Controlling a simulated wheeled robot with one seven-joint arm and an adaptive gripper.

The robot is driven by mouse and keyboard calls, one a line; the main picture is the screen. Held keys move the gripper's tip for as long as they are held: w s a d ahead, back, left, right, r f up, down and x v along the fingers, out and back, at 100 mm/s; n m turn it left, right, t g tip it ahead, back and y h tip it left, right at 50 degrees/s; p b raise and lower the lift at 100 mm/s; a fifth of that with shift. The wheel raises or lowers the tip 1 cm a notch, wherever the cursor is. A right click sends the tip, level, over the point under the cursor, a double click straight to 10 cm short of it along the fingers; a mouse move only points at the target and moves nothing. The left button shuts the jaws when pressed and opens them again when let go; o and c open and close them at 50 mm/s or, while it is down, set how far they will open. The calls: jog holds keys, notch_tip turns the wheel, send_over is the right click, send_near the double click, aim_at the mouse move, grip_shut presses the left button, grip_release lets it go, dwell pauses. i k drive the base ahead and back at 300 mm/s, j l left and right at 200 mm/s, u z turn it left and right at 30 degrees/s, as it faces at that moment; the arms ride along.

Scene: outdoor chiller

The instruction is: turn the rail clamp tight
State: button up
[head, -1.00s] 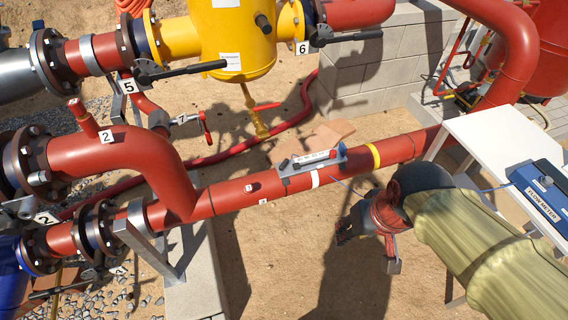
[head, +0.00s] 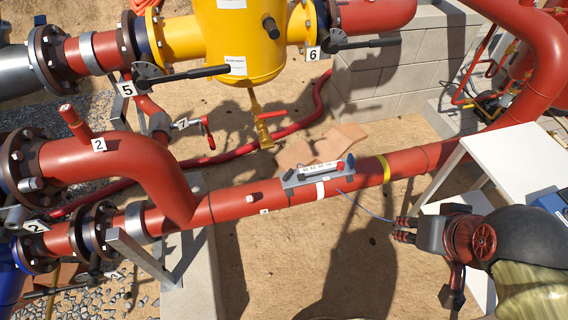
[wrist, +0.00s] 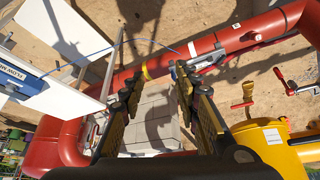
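A grey clamp-on rail (head: 318,173) lies along the top of the red pipe (head: 240,199). It has a pale labelled face, a red knob (head: 340,166) towards its right end and a dark piece at each end. A white strap (head: 320,190) shows on the pipe below it. In the wrist view the rail (wrist: 209,57) lies beyond my right finger, which partly hides its near end. My gripper (head: 404,230) is right of and below the rail in the head view, apart from it. In the wrist view my gripper (wrist: 157,92) is open and empty.
A yellow band (head: 383,168) circles the pipe right of the rail. A blue cable (head: 366,208) runs from the rail towards the white table (head: 515,160), which holds a blue flow meter (wrist: 22,82). Yellow vessel (head: 238,45) and valve levers stand behind. Sand below the pipe is clear.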

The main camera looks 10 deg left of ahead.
aim_at(286, 176)
jog(key=i+l+u, duration=0.2)
jog(key=i, duration=0.3)
jog(key=i+l+u, duration=0.25)
jog(key=i, duration=0.2)
